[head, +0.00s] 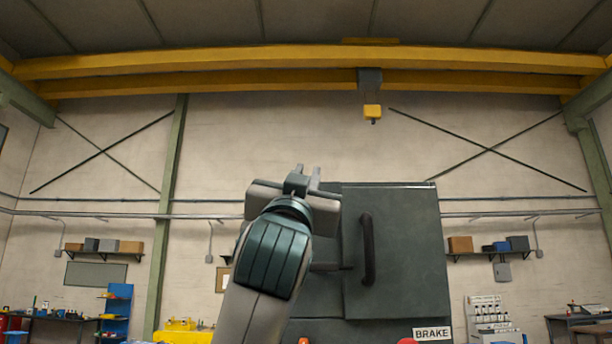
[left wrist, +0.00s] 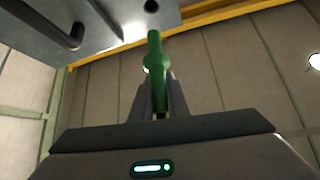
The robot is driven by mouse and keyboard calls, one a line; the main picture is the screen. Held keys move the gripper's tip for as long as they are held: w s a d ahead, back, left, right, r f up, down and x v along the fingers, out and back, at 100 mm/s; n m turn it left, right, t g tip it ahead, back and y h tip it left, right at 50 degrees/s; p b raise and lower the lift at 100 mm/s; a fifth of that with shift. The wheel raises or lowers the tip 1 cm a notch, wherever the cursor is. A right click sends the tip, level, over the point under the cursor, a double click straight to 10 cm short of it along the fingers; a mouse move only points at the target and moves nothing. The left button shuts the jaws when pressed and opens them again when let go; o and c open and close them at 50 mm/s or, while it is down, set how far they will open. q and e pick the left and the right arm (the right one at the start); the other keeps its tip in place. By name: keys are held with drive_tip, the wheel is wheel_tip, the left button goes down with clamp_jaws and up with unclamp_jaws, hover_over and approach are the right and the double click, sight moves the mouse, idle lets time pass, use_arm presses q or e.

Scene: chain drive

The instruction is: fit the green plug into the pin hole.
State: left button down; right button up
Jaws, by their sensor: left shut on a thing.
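The green plug (left wrist: 154,52) stands up between the fingers of my left gripper (left wrist: 158,92) in the left wrist view. The gripper is shut on its lower part, and its tip is free. A dark round hole (left wrist: 151,6), which looks like the pin hole, shows in the grey machine face at the top of that view. The plug tip appears below the hole and apart from it. In the head view my left gripper (head: 305,182) is raised at the upper left edge of the grey machine (head: 405,225). The plug and the hole are hidden there.
The machine has a dark upright handle (head: 367,250), right of my left gripper; it also shows in the left wrist view (left wrist: 62,36). A BRAKE label (head: 432,334) is low on the machine. A yellow crane beam (head: 250,65) runs high overhead. Air left of the gripper is clear.

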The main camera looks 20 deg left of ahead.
use_arm(q)
drive_tip(key=shift+w+a+p, duration=0.15)
drive_tip(key=shift+w+a, duration=0.1)
drive_tip(key=shift+w, duration=0.5)
drive_tip(key=shift+w+a+p, duration=0.15)
drive_tip(key=shift+w+a, duration=0.1)
drive_tip(key=shift+w, duration=0.5)
drive_tip(key=shift+w+a, duration=0.15)
drive_tip(key=shift+w, duration=0.65)
use_arm(e)
drive_tip(key=shift+s+a+r, duration=0.25)
drive_tip(key=shift+a+r, duration=0.05)
drive_tip(key=shift+r, duration=0.25)
use_arm(q)
drive_tip(key=shift+a, duration=0.1)
use_arm(e)
drive_tip(key=shift+d, duration=0.1)
drive_tip(key=shift+d, duration=0.15)
drive_tip(key=shift+f, duration=0.2)
drive_tip(key=shift+a, duration=0.3)
use_arm(q)
drive_tip(key=shift+b, duration=0.35)
use_arm(e)
drive_tip(key=shift+d+f, duration=0.25)
drive_tip(key=shift+f, duration=0.1)
use_arm(q)
drive_tip(key=shift+w+a, duration=0.15)
drive_tip(key=shift+w, duration=0.4)
use_arm(e)
drive_tip(key=shift+a+r, duration=0.2)
